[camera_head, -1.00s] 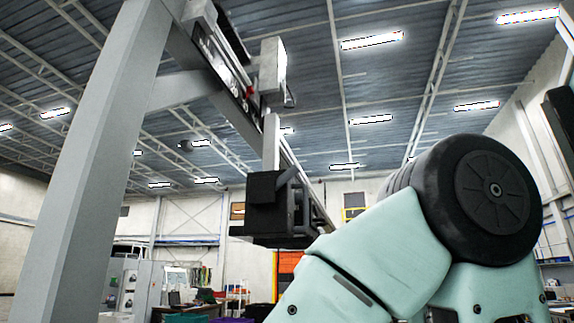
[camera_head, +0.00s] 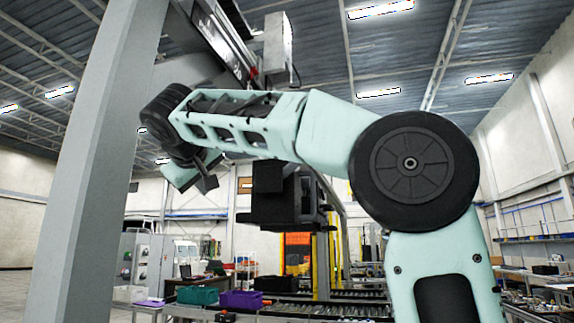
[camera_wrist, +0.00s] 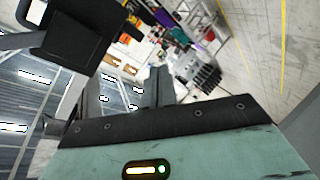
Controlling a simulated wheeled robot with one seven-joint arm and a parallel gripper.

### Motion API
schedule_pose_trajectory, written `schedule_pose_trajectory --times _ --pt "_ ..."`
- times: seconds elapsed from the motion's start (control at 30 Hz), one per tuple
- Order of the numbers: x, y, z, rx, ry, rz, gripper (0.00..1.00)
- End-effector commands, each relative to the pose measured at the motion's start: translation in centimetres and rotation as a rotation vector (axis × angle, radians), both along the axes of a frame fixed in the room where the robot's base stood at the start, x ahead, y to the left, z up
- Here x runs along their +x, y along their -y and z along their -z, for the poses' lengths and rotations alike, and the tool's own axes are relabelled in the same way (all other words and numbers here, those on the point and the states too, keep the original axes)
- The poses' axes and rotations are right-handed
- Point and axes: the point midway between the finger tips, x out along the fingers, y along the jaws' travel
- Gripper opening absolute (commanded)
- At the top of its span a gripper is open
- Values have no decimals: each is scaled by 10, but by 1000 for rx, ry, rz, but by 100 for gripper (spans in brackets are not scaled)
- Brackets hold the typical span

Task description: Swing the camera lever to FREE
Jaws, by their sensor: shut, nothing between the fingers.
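A black box-shaped unit (camera_head: 292,205), which looks like the camera, hangs below the overhead gantry in the middle of the head view. A dark box, probably part of the same unit, shows at the top left of the wrist view (camera_wrist: 72,28). I cannot make out the lever or a FREE mark in either view. My arm reaches across to the left in front of the gantry. My gripper (camera_head: 206,182) hangs left of the black unit, apart from it in the picture. Its fingers also show in the wrist view (camera_wrist: 127,88); it is shut and empty.
A thick grey post (camera_head: 95,170) stands left of my gripper. The gantry beam (camera_head: 222,40) runs overhead. Below are a roller conveyor (camera_head: 320,308), a teal crate (camera_head: 197,295) and a purple crate (camera_head: 240,299). Open air lies below my gripper.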

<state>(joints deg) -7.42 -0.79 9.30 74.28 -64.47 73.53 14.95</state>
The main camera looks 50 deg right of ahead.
Motion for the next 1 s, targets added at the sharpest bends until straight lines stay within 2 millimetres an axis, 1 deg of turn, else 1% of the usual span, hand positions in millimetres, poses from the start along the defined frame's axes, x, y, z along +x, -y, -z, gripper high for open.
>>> schedule_pose_trajectory --times 0.03,0.1,0.2,0.3,0.43,0.77,0.87,1.0 --pt "-13 25 -43 -28 81 86 0" --pt "-34 51 -85 -63 175 192 0" --pt "-62 76 -125 -98 271 305 0" --pt "-80 89 -146 -116 325 369 0" --pt "-87 93 -153 -124 346 395 0" --pt "-85 95 -153 -123 342 392 0" --pt "-82 103 -153 -125 341 393 0" --pt "-74 125 -154 -124 340 394 0"
